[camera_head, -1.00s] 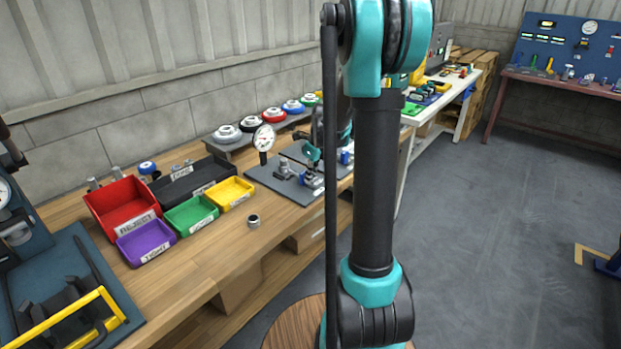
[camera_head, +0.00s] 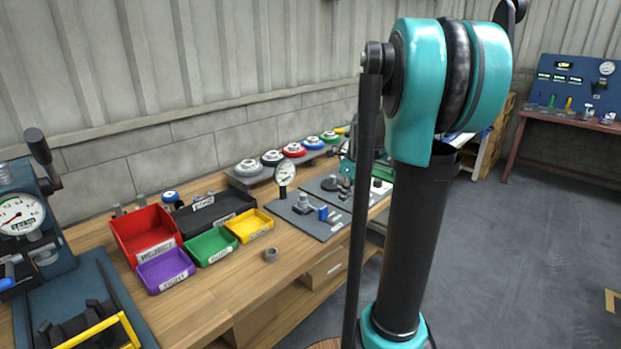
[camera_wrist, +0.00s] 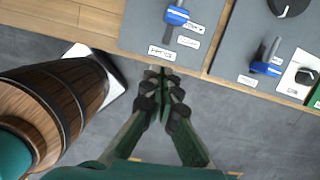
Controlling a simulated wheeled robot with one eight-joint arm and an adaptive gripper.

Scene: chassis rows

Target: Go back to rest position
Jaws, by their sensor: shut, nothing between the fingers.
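My gripper (camera_wrist: 160,80) shows in the wrist view with its dark green fingers together and nothing between them. It points down over the grey floor, just off the front edge of the wooden workbench (camera_head: 210,308). A grey mat (camera_wrist: 150,35) with a blue-handled part (camera_wrist: 177,16) lies beyond the fingertips. In the head view my teal and black arm stands in the right half and hides part of the bench. The gripper's fingertips cannot be made out there.
Red (camera_head: 145,232), purple (camera_head: 165,270), green (camera_head: 210,246), yellow (camera_head: 250,226) and black bins stand on the bench. A dial gauge (camera_head: 285,175) and a small grey ring (camera_head: 270,254) are near them. A blue press (camera_head: 40,220) is at left. Open floor (camera_head: 540,230) lies at right.

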